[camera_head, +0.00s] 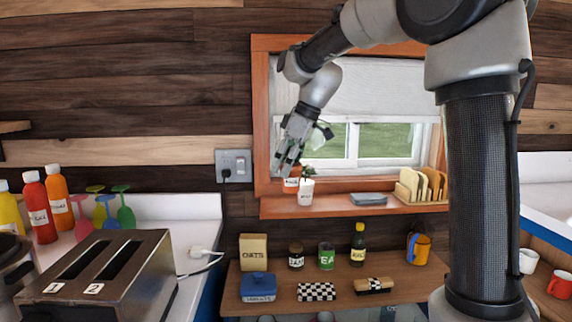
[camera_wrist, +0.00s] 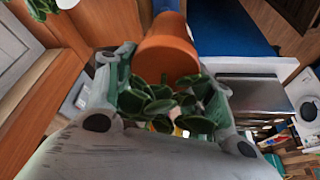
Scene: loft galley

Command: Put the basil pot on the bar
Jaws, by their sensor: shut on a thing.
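A terracotta pot with a pale label (camera_head: 291,185) is by the window, just left of a white pot. Its orange side and round green leaves fill the middle of the wrist view (camera_wrist: 166,52). My gripper (camera_head: 290,160) points down and is shut on this pot, with one finger on each side in the wrist view (camera_wrist: 165,82). The label is too small to read. I cannot tell whether the pot's base touches the sill. I cannot tell for sure which surface is the bar.
The white pot (camera_head: 306,194) with a plant stands close beside it on the window sill (camera_head: 330,207). A grey folded item (camera_head: 369,199) and a wooden rack (camera_head: 424,186) stand further right. A shelf (camera_head: 280,304) below holds jars. A toaster (camera_head: 100,275) and bottles stand left.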

